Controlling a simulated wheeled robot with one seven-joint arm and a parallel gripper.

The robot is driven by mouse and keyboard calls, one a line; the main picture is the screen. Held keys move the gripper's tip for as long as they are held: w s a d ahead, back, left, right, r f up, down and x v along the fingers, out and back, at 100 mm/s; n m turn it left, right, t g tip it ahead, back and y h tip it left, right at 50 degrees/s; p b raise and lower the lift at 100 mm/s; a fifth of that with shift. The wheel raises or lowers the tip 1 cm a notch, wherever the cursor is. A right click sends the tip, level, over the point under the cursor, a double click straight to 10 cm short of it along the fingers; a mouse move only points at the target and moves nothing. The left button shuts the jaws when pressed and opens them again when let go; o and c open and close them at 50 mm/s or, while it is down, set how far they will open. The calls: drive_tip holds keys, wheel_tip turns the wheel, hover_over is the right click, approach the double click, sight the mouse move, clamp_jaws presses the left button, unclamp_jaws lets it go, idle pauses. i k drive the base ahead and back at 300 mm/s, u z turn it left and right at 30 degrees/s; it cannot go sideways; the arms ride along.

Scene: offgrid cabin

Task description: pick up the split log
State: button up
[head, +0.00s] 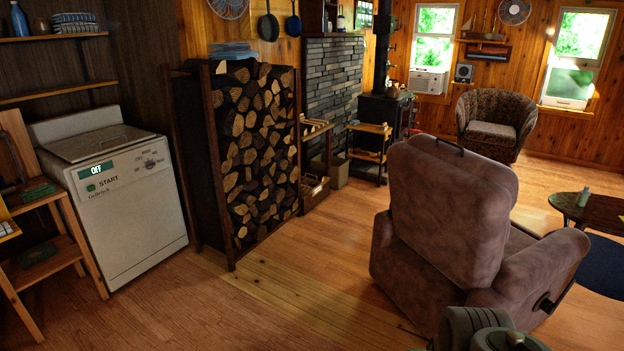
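Several split logs (250,150) fill a tall dark firewood rack (214,165) left of the middle in the head view. Their cut ends are pale tan and face the room. They are packed close together, and I cannot tell any one log apart as the task's log. My gripper is not visible in this view, so its state is hidden.
A white washer-like appliance (125,205) stands left of the rack. A brown recliner (450,215) takes up the right middle. A wood stove (384,112) and an armchair (495,120) stand farther back. Bare wooden floor (290,290) lies open before the rack.

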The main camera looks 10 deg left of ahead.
sight(321, 178)
drive_tip(key=u, duration=0.35)
drive_tip(key=i, duration=6.15)
drive_tip(key=u, duration=4)
drive_tip(key=k, duration=2.25)
drive_tip(key=z, duration=0.15)
